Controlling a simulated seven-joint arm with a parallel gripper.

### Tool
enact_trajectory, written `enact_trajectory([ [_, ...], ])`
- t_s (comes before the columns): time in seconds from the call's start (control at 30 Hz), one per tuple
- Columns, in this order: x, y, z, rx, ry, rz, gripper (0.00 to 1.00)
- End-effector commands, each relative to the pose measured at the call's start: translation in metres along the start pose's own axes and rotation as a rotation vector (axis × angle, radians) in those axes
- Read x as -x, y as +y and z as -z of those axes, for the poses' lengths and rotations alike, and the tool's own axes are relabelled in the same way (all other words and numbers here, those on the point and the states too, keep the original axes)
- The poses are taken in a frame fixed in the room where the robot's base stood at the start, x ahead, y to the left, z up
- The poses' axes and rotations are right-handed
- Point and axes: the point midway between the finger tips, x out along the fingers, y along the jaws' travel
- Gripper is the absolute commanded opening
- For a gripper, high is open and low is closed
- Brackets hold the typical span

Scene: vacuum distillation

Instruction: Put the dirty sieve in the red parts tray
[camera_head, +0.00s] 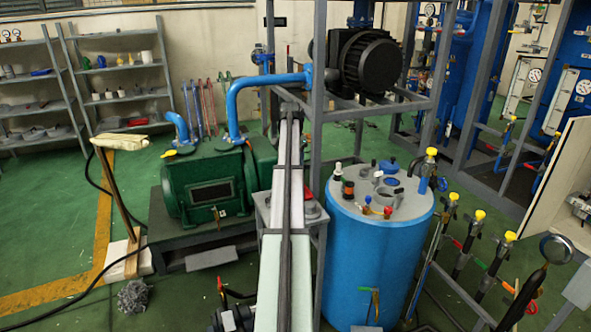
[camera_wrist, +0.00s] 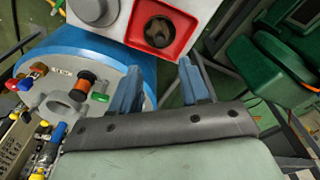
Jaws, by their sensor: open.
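The red parts tray (camera_wrist: 187,42) shows in the wrist view at the top, on a pale grey surface. A dark, roughly round piece (camera_wrist: 158,31) lies inside it; I cannot tell if it is the sieve. A grey round piece (camera_wrist: 94,9) stands on the same surface, left of the tray and outside it. I cannot name the dirty sieve with certainty in either view. My gripper (camera_wrist: 163,85) is open and empty, its two blue fingers apart and just below the tray in the picture. In the head view I cannot make out the fingers.
A blue drum (camera_head: 374,260) with valves and fittings on its lid stands right of the small stand (camera_head: 318,225). A green pump (camera_head: 207,187) is on the left. Yellow-capped valves (camera_head: 480,216) rise at right. Metal frame posts stand close by.

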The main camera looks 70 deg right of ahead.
Motion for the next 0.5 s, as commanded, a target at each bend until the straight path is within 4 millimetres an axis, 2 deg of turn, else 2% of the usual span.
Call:
enact_trajectory([
  [0.2,0.015,0.0,0.0,0.0,0.001,0.001,0.45],
  [0.5,0.017,0.0,0.0,0.0,0.0,0.0,0.45],
])
